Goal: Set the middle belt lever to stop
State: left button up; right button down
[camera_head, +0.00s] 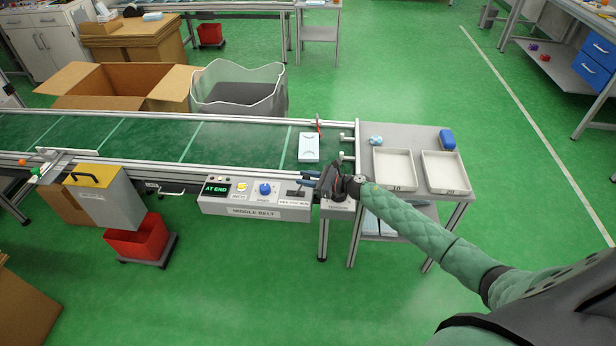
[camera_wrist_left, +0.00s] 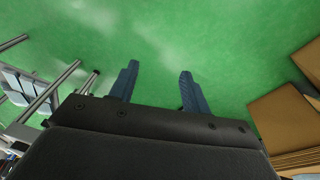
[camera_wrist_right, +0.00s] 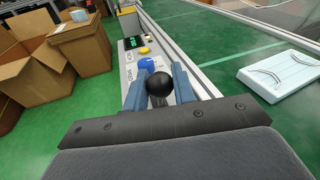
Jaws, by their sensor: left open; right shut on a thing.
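The grey control box labelled MIDDLE BELT (camera_head: 255,209) is fixed to the front of the belt. Its display (camera_head: 215,188) reads AT END, with a yellow button (camera_head: 243,186) and a blue knob (camera_head: 265,189) beside it. My right gripper (camera_head: 312,181) is at the right end of this box. In the right wrist view, its blue fingers are shut on the lever's black ball knob (camera_wrist_right: 160,84). The lever's setting label is too small and partly covered to read. My left gripper (camera_wrist_left: 158,85) is open and empty above the green floor, outside the head view.
A white mask pack (camera_head: 309,147) lies at the right end of the green belt (camera_head: 240,145). A side table with two white trays (camera_head: 393,170) stands right of it. A red bin (camera_head: 137,238) and a yellow-topped grey box (camera_head: 107,196) are at the left.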

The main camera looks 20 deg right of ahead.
jog(key=shift+w+a+r+g+h+p, duration=0.35)
jog(key=shift+a+g+h+p, duration=0.2)
jog(key=shift+p, duration=0.25)
jog(key=shift+a, duration=0.1)
pick_arm(q)
notch_tip(320, 180, down, 9)
pick_arm(e)
jog(key=shift+w+a, duration=0.1)
jog(key=shift+a, duration=0.1)
jog(key=shift+w+a, duration=0.2)
jog(key=shift+a, duration=0.2)
pick_arm(q)
jog(key=shift+w+r+b, duration=0.15)
jog(key=shift+r+b, duration=0.45)
jog(key=shift+r, duration=2)
pick_arm(e)
jog(key=shift+w+a+r, duration=0.1)
jog(key=shift+w+a, duration=0.2)
jog(key=shift+a, duration=0.3)
jog(key=c, duration=1.2)
grip_release()
jog(key=shift+o, duration=0.2)
pick_arm(q)
jog(key=shift+f, duration=0.1)
